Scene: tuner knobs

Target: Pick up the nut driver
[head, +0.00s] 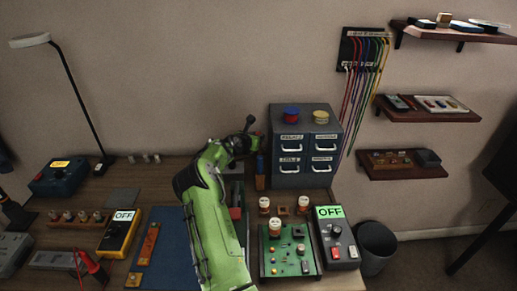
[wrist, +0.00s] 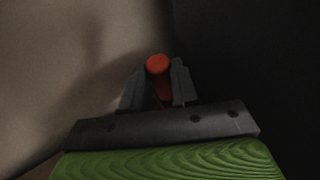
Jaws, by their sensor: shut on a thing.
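In the wrist view, my gripper (wrist: 157,82) is shut on a tool with a round red-orange end (wrist: 158,64), which I take to be the nut driver. The red-orange end shows between the two dark fingers; the rest of the tool is hidden. In the head view, my gripper (head: 247,134) is at the end of my green arm, just left of the grey drawer cabinet's top. The held tool cannot be made out clearly there.
A green circuit board (head: 288,255) and a meter reading OFF (head: 336,240) lie in front. Cables (head: 365,80) hang on the wall.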

